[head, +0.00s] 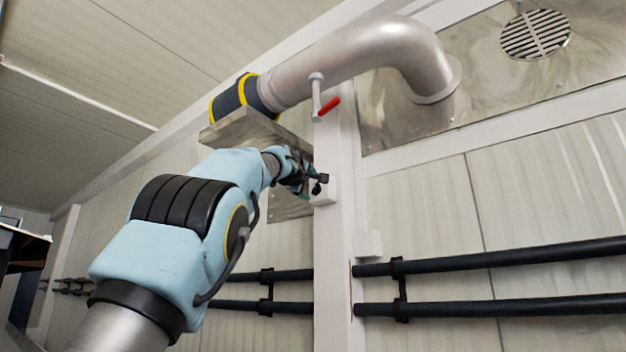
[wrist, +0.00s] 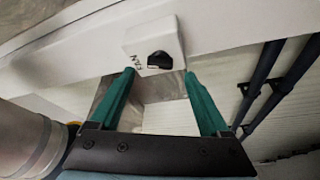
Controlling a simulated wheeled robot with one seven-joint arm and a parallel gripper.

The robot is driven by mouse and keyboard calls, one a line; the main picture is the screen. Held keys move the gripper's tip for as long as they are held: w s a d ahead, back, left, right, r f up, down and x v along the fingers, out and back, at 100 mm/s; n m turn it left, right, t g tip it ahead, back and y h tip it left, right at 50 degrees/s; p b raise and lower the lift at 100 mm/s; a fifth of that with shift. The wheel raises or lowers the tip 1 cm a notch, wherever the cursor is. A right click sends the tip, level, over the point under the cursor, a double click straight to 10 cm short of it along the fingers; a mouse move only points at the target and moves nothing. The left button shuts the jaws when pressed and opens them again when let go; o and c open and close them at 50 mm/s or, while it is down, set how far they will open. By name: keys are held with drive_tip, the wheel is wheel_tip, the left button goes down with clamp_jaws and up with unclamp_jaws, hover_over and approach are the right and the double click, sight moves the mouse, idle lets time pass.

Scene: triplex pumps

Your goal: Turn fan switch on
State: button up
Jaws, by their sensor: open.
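The fan switch is a white box with a black rotary knob (wrist: 160,60), seen in the wrist view at the top middle, mounted on a white post. A small dark label is beside the knob. In the head view the white switch box (head: 326,192) shows on the post, partly behind my gripper (head: 318,184). In the wrist view my gripper (wrist: 158,72) has its two green fingers apart, with the knob appearing between and just beyond the fingertips. The fingers hold nothing. I cannot tell whether a fingertip touches the box.
A large metal duct (head: 345,55) runs above my arm, with a red-handled lever (head: 329,106) near the post. A metal shelf-like plate (head: 250,127) lies close above my wrist. Black pipes (head: 500,262) run along the wall at the right. A second white box (head: 368,244) sits lower.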

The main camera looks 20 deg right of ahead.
sight(315, 188)
drive_tip(key=shift+p+x, duration=1.1)
drive_tip(key=shift+x, duration=0.9)
clamp_jaws()
